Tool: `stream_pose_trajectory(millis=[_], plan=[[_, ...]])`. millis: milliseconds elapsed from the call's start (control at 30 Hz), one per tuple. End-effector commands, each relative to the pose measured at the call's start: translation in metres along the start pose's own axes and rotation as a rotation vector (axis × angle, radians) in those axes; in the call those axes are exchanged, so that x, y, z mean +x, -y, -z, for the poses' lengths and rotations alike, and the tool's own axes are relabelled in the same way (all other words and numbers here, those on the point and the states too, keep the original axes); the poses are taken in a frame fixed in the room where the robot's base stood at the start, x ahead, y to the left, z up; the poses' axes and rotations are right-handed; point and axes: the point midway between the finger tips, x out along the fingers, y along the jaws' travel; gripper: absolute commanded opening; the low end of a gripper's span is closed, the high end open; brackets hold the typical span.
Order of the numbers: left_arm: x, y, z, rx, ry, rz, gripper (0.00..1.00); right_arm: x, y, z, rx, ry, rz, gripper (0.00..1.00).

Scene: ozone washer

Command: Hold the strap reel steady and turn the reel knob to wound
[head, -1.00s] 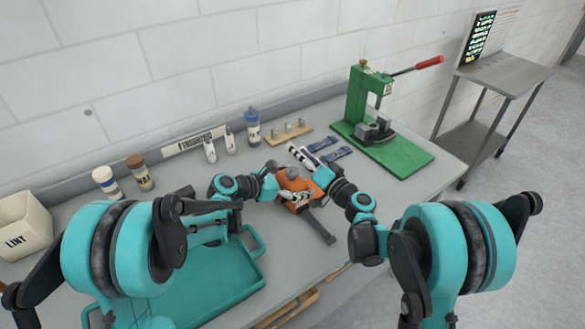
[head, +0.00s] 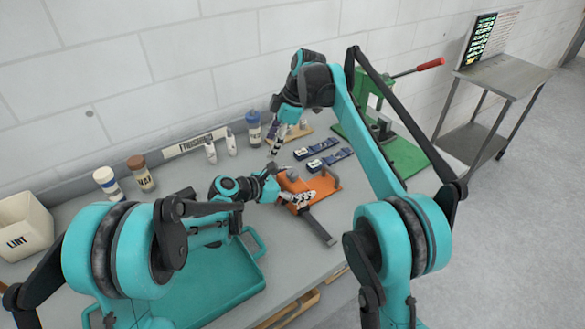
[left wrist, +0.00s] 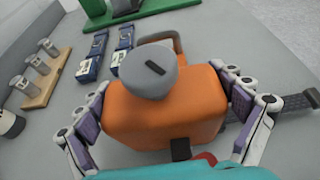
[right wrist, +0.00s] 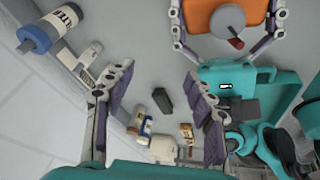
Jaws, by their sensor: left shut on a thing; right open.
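The strap reel is an orange block (head: 325,188) on the table, with a dark strap (head: 320,229) running out toward the front. My left gripper (left wrist: 165,115) has its fingers on both sides of the orange body (left wrist: 160,117) and is shut on it. The round grey knob (left wrist: 147,72) on top carries a short dark bar; in the right wrist view the knob (right wrist: 228,20) shows a dark, red-tipped pointer. My right gripper (head: 275,150) is open and empty, raised behind and left of the reel. Its spread fingers (right wrist: 160,103) are apart from the reel. Any knob markings are unreadable.
Two blue strap pieces (head: 331,160) lie behind the reel. A green press (head: 405,155) stands back right. A wooden peg rack (head: 298,135) and blue-capped bottle (head: 254,129) stand at the back. A teal tray (head: 215,285) is front left.

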Motion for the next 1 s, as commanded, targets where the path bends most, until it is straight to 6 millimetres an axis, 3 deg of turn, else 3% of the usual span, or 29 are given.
stream_pose_trajectory(millis=[200,400,567,1000], plan=[[0.000,0.000,0.000,-0.001,0.001,0.000,0.47,-0.059,0.034,-0.015,-0.246,0.258,0.138,0.55],[0.000,0.000,0.000,-0.001,0.001,0.000,0.47,-0.079,0.046,-0.023,-0.318,0.342,0.188,0.55],[0.000,0.000,0.000,-0.001,0.001,0.000,0.47,-0.066,0.049,-0.029,-0.321,0.346,0.191,0.55],[0.000,0.000,0.000,-0.001,0.001,0.000,0.47,0.011,0.059,-0.059,-0.318,0.344,0.189,0.55]])
